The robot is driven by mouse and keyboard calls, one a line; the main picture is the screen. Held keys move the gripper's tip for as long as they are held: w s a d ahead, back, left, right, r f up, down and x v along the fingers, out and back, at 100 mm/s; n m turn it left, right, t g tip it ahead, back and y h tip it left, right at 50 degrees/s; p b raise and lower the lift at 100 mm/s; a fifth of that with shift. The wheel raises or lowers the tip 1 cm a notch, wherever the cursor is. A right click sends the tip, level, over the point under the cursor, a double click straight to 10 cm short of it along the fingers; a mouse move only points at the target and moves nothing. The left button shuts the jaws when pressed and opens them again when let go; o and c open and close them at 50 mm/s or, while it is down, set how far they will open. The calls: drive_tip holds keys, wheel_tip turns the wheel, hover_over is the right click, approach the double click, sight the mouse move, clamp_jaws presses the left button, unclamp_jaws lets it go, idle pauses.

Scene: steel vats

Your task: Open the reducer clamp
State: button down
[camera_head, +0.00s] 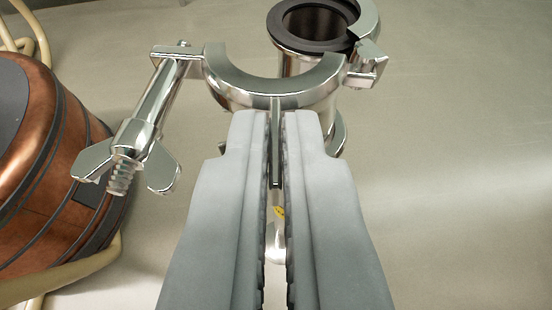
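The reducer clamp (272,88) is a shiny steel clamp at the top centre. Its near half-ring stands apart from the steel pipe end (298,62) behind it, joined at a hinge at the right. Its bolt with a wing nut (124,150) sticks out to the lower left, clear of the other half. My gripper (276,118) comes up from the bottom edge. Its two grey fingers are close together around a thin metal fin under the half-ring and look shut on it. The fingers hide the lower part of the clamp and pipe.
A copper-coloured vessel (40,165) with dark bands stands at the left, with a beige hose (95,258) around its foot. The pipe end has a dark gasket (338,30) on its rim. The pale surface (460,170) at the right is clear.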

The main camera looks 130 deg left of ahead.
drive_tip(key=shift+w, duration=0.1)
idle(0.4)
drive_tip(key=c, duration=1.6)
unclamp_jaws()
drive_tip(key=shift+r, duration=0.1)
wheel_tip(320, 180, up, 10)
drive_tip(key=shift+f, duration=0.1)
